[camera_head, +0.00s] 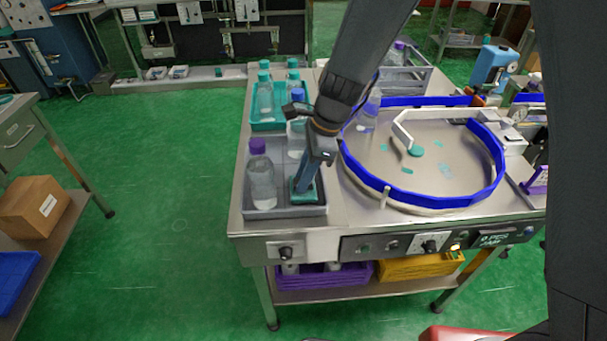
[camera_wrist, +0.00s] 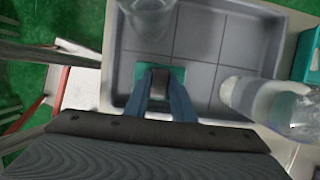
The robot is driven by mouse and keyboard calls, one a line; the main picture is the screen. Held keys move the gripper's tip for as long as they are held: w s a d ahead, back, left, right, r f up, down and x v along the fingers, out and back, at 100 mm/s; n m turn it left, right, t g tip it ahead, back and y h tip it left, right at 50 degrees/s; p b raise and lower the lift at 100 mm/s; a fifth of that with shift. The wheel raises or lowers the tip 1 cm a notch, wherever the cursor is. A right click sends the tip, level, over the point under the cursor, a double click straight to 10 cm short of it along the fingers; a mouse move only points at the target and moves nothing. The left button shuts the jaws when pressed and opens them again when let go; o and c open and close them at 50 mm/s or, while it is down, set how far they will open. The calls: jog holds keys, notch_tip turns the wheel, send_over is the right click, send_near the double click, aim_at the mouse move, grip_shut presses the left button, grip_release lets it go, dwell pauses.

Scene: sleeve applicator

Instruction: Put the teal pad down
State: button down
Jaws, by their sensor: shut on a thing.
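The teal pad (camera_head: 304,194) is at the front right corner of the grey tray (camera_head: 258,213), under my gripper (camera_head: 306,181). In the wrist view the pad (camera_wrist: 176,75) shows around the fingertips (camera_wrist: 160,85), which are shut on its grey upper part (camera_wrist: 159,84). The pad is low over the tray floor; I cannot tell whether it touches it. A clear bottle with a purple cap (camera_head: 262,178) stands in the tray to the left of my gripper. A bottle with a blue cap (camera_head: 297,128) stands behind it.
A teal tray (camera_head: 268,126) with several teal-capped bottles is behind the grey tray. A round table with a blue rail (camera_head: 420,196) lies close on the right. In the wrist view, bottles stand near both sides of the tray, with bare floor (camera_wrist: 200,40) between them.

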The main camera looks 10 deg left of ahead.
jog(key=shift+f, duration=0.15)
jog(key=c, duration=1.5)
grip_release()
jog(key=s+b+v, duration=0.1)
jog(key=b+v, duration=0.1)
jog(key=v, duration=1)
jog(key=s+d+f+n+h, duration=0.1)
jog(key=s+d+f+n, duration=0.1)
jog(key=d+n, duration=0.3)
jog(key=s+d+f+n+t+h, duration=0.1)
jog(key=s+d+n, duration=0.3)
jog(key=d, duration=0.7)
jog(key=s+d+f+n+t+h, duration=0.1)
jog(key=s+d+f+n, duration=0.2)
jog(key=d+n, duration=0.3)
jog(key=shift+d, duration=1.4)
